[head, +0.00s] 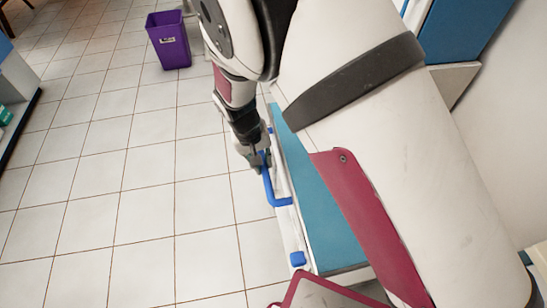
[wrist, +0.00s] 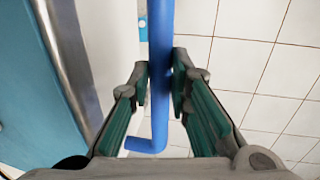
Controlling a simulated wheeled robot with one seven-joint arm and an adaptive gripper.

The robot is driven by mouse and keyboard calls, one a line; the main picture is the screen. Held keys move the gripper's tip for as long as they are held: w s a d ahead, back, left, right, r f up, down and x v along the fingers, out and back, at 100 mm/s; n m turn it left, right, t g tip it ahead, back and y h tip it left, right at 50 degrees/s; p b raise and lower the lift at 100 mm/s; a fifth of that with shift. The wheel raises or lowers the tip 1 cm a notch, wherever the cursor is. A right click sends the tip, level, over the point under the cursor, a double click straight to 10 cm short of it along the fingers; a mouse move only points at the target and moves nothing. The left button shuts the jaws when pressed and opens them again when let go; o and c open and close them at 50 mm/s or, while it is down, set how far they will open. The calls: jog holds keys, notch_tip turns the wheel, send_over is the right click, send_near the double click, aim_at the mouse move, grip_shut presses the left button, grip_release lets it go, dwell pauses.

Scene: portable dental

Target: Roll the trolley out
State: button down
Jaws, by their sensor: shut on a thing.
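The trolley (head: 316,202) has a blue-green top and white sides, and my arm covers part of it. Its blue handle (head: 269,185) runs along the left side. My gripper (head: 259,163) is at the far part of this handle. In the wrist view the blue handle (wrist: 160,50) passes between the two fingers of my gripper (wrist: 160,85), which are shut on it. The handle's bent end shows below the fingers. The trolley's blue-green surface (wrist: 25,90) fills the left of the wrist view. The trolley's wheels are not visible.
Open tiled floor (head: 120,190) lies left of the trolley. A purple bin (head: 168,40) stands on the floor at the back. A dark-edged unit (head: 20,120) is at the far left edge. A blue cabinet (head: 465,30) and pale wall are at the right.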

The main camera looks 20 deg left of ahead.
jog(key=shift+s+a, duration=0.25)
jog(key=shift+a, duration=0.3)
jog(key=c, duration=1.5)
grip_release()
jog(key=shift+r, duration=0.1)
jog(key=r, duration=0.4)
jog(key=s+a+r, duration=0.1)
jog(key=r, duration=0.6)
jog(key=shift+s+a+r, duration=0.2)
jog(key=shift+a+r, duration=0.15)
